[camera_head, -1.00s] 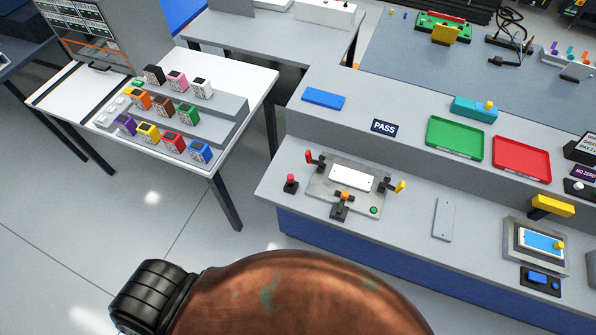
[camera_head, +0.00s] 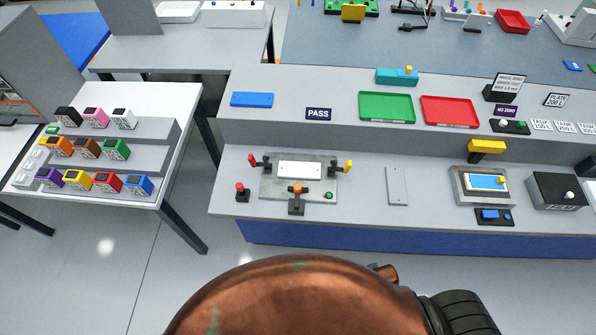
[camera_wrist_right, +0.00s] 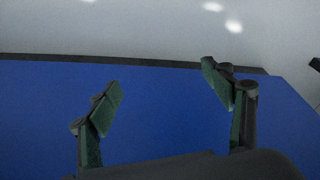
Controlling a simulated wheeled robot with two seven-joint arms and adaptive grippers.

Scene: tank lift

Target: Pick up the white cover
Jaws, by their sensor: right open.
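Two white things could be the white cover; I cannot tell which. One is a small white block with a dark top (camera_head: 122,119), at the right end of the top step of the left rack. The other is a flat white plate (camera_head: 299,169) lying on a grey fixture on the front bench. My right gripper (camera_wrist_right: 160,80) shows in the right wrist view, open and empty, above a plain blue surface (camera_wrist_right: 160,125). Neither white thing shows in that view. Neither gripper shows in the head view.
A grey stepped rack (camera_head: 170,133) holds several coloured blocks on the left table. Red, orange and yellow-handled clamps surround the grey fixture (camera_head: 268,187). Green (camera_head: 386,107) and red (camera_head: 449,111) trays stand behind. A large copper-coloured rounded body (camera_head: 295,300) fills the bottom foreground.

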